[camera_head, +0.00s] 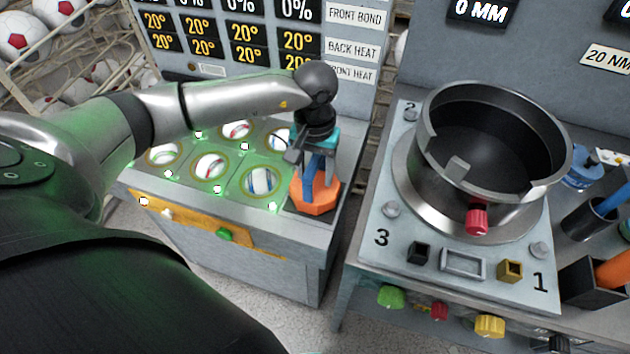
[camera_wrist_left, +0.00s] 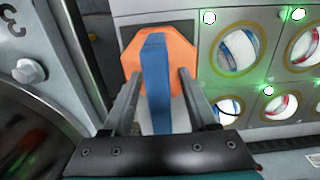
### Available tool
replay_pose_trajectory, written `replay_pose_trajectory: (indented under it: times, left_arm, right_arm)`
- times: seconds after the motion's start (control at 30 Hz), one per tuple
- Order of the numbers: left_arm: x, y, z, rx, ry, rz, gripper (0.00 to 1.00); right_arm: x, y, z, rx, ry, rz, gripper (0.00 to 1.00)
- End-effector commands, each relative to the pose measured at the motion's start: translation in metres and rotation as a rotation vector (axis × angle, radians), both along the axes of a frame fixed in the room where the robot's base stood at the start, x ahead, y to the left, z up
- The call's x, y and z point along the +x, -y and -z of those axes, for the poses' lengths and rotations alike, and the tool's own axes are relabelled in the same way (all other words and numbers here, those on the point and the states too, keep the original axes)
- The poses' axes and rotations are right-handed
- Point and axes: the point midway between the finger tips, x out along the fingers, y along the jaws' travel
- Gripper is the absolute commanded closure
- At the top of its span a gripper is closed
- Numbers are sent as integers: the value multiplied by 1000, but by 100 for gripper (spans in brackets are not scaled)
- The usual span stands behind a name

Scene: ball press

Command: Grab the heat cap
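The heat cap, an orange octagonal block (camera_head: 314,197) with a blue upright handle, stands on a dark square at the right end of the heating bench. It also shows in the left wrist view (camera_wrist_left: 130,62). My left gripper (camera_head: 316,162) is directly above it, pointing down. In the left wrist view the two fingers (camera_wrist_left: 160,75) are open, one on each side of the blue handle (camera_wrist_left: 155,85), with gaps showing. Part of the handle is hidden by the gripper in the head view. My right gripper is not in view.
The bench (camera_head: 300,240) has several round lit holes with green lights, left of the cap. A temperature display panel (camera_head: 235,30) rises behind. The press with a black ring (camera_head: 440,175) stands to the right, across a narrow gap. Soccer balls (camera_head: 22,35) fill racks at left.

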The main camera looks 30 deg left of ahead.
Motion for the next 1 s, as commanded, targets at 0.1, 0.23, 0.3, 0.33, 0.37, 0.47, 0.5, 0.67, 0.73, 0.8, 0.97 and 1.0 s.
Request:
replay_pose_trajectory:
  times: [0.1, 0.23, 0.3, 0.33, 0.37, 0.47, 0.5, 0.67, 0.73, 0.8, 0.97, 1.0]
  left_arm:
    - [0, 0, 0, 0, 0, 0, 56]
    - [0, 0, -1, 0, 0, 0, 70]
    - [0, 0, -1, 0, 0, 0, 78]
    - [0, 0, -1, 0, 0, 0, 82]
    - [0, 0, -1, 0, 0, 0, 85]
    - [0, 0, -1, 0, 0, 0, 96]
    - [0, 0, -1, 0, 0, 0, 100]
    - [0, 0, -1, 0, 0, 0, 100]
    - [0, 0, -1, 0, 0, 0, 100]
    - [0, 0, -1, 0, 0, 0, 100]
    - [0, 0, -1, 0, 0, 0, 100]
    - [0, 0, -1, 0, 0, 0, 100]
  right_arm:
    - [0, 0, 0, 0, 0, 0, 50]
    - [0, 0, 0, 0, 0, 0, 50]
    - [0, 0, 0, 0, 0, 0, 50]
    - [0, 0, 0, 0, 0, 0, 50]
    - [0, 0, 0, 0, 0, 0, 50]
    - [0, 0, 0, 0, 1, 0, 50]
    - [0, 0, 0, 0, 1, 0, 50]
    - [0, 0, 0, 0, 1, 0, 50]
    - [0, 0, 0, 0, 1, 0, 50]
    - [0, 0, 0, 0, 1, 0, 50]
    - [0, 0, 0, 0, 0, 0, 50]
    - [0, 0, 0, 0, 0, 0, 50]
